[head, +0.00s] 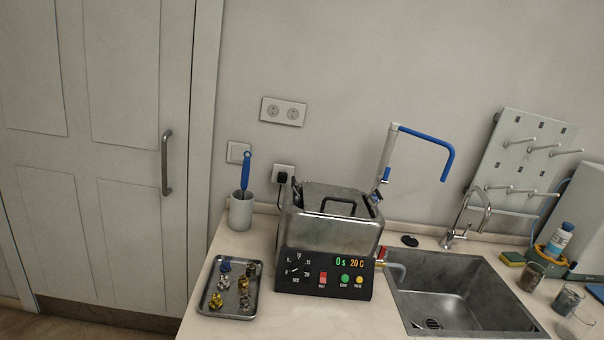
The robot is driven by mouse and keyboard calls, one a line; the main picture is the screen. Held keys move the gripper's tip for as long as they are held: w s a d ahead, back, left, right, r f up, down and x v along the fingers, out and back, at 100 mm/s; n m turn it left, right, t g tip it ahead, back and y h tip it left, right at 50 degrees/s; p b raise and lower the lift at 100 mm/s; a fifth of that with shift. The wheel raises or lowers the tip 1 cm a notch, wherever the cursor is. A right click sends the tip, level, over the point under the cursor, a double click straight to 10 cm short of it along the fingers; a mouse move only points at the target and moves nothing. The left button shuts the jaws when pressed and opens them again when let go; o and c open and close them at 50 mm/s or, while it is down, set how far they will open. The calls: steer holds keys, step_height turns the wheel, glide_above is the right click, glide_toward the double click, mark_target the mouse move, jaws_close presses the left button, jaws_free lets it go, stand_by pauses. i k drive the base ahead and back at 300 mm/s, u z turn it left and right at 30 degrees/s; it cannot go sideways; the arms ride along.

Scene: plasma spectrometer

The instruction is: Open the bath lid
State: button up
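The bath (323,272) is a metal box with a black front panel, standing on the counter left of the sink. Its panel shows "0 s" and "20 C", with a dial, a red switch, a green button and a yellow button. The bath lid (322,196) is metal with a dark raised handle (339,206) on top. The lid lies on the bath and looks closed. My gripper does not show in the head view.
A metal tray (207,307) with several small gold, silver and blue parts lies left of the bath. A cup (241,210) with a blue-handled tool stands behind it. The sink (462,290), faucet (455,237) and a blue-tipped pipe (390,152) are to the right.

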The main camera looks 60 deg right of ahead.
mark_target(336, 193)
steer(key=z, duration=0.5)
steer(key=i, duration=1.25)
steer(key=z, duration=0.85)
steer(key=i, duration=0.25)
steer(key=z, duration=0.2)
steer(key=k, duration=0.9)
steer(key=z, duration=0.15)
steer(key=i, duration=0.95)
steer(key=u, duration=0.05)
